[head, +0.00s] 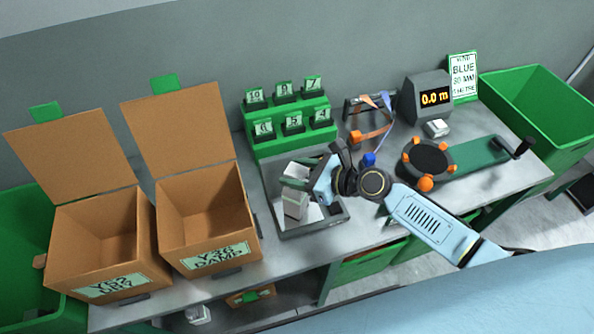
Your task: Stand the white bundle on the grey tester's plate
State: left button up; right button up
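White bundles (295,205) with dark bands lie in a grey tray (312,229) at the middle of the bench. My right gripper (318,186) reaches in from the right and is at these bundles, over the tray. Its fingertips are partly hidden, so I cannot tell whether it grips one. The grey tester (427,95) stands at the back right with a display reading 0.0. A small white block or plate (437,128) is at its front; I cannot tell which. My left gripper is not in view.
Two open cardboard boxes (208,222) stand at the left. A green rack (288,122) with numbered cards is behind the tray. A dark round winder (428,160) with orange knobs, a blue-and-orange stand (371,133) and a green bin (548,112) are at the right.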

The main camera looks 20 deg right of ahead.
jog(key=shift+o, duration=1)
jog(key=shift+r, duration=0.2)
jog(key=v, duration=1.2)
